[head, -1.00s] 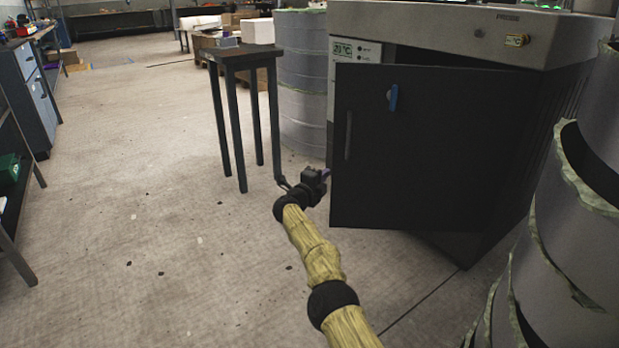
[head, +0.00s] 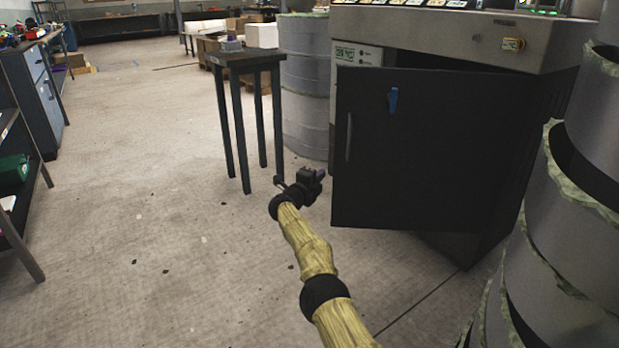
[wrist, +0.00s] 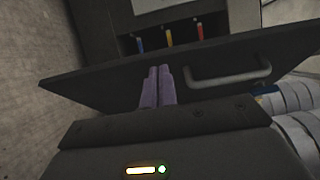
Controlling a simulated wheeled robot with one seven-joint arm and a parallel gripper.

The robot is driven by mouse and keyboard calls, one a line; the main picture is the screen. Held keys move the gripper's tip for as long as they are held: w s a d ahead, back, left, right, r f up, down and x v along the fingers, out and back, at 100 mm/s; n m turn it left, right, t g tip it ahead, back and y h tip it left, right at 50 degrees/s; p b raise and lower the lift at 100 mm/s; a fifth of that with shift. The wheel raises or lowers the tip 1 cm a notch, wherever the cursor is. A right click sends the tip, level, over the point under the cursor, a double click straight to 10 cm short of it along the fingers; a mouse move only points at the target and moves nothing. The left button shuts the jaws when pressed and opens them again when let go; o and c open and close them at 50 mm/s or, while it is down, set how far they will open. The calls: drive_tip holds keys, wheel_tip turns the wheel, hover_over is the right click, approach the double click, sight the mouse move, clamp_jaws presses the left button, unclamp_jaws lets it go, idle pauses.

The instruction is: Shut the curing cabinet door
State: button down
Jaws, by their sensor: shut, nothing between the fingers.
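The curing cabinet (head: 450,35) stands at the right in the head view, with a grey top and a small green display. Its dark door (head: 425,165) is ajar, with a dark gap along its top edge. My gripper (head: 320,176) is just left of the door's lower left edge. In the wrist view its purple fingers (wrist: 158,86) are together and empty, in front of the door (wrist: 110,85), with the handle (wrist: 230,78) to their right. Contact cannot be told.
A small dark table (head: 245,58) stands left of the cabinet. Stacked grey moulds (head: 570,230) crowd the right side, and more (head: 305,90) stand behind the table. A shelf with a green box (head: 14,170) is at far left. The floor at left centre is clear.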

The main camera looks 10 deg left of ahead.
idle(0.3)
drive_tip(key=s+a+r+n+y+p, duration=0.35)
drive_tip(key=r+n+y, duration=0.25)
drive_tip(key=r+n, duration=0.25)
drive_tip(key=s+a+r+n+y+p, duration=0.2)
drive_tip(key=a+r+n+y+p, duration=0.3)
drive_tip(key=r+n, duration=0.35)
drive_tip(key=s+d+f+n+g+h+p, duration=0.1)
drive_tip(key=s+d+n+g+p, duration=0.1)
drive_tip(key=s+d, duration=0.8)
drive_tip(key=s+d+f+n+g+h+p, duration=0.1)
drive_tip(key=s+d+g+p, duration=0.3)
drive_tip(key=s, duration=1.7)
drive_tip(key=s+d+f+n+g+h+p, duration=0.1)
drive_tip(key=s+d+g, duration=0.6)
drive_tip(key=s+d, duration=0.9)
drive_tip(key=shift+s+d+f+n+g+h+p, duration=0.2)
drive_tip(key=shift+d+f+n+g+h+p, duration=0.15)
drive_tip(key=shift+d+n+p, duration=0.7)
drive_tip(key=shift+w+a, duration=0.15)
